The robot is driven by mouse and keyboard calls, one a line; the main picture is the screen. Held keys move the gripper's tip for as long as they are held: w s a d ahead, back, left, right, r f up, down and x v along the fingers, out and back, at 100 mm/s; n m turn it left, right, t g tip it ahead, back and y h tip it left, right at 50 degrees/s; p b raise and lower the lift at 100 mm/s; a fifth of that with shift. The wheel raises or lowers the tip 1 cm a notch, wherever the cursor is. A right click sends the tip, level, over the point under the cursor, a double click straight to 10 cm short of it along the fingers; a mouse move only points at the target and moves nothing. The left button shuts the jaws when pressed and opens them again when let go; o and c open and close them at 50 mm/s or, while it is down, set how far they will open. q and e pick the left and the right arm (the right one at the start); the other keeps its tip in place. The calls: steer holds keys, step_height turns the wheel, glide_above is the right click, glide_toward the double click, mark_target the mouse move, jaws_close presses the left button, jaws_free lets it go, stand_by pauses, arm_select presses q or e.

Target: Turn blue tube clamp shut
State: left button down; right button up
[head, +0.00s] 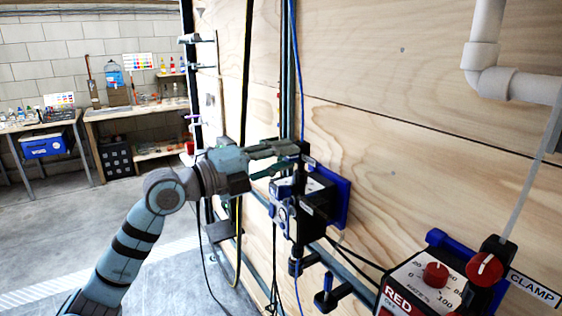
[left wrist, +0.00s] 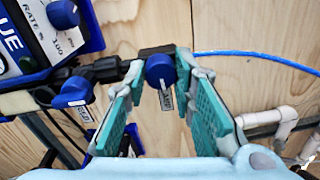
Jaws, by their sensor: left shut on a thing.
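The blue tube clamp shows in the left wrist view as a round blue knob (left wrist: 160,71) on a black body (left wrist: 156,51), with a small white label hanging beneath it. A pale mark is on the knob. My left gripper (left wrist: 158,66) has its green-padded fingers on both sides of this knob, shut on it. In the head view my left gripper (head: 298,150) reaches right to the clamp at the plywood wall, above the blue unit's dark box (head: 302,208). The fingers hide most of the clamp there. My right gripper is not in view.
The blue unit (left wrist: 38,32) has a rate knob (left wrist: 64,13), and another blue knob (left wrist: 74,93) sits below it. A blue tube (left wrist: 255,59) runs right from the clamp. The red unit (head: 425,285) and red clamp knob (head: 484,268) are at lower right. White pipes (head: 490,70) line the wall.

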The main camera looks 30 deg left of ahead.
arm_select(q)
steer(key=shift+m, duration=0.4)
steer(key=c, duration=1.3)
jaws_free()
steer(key=shift+c, duration=0.2)
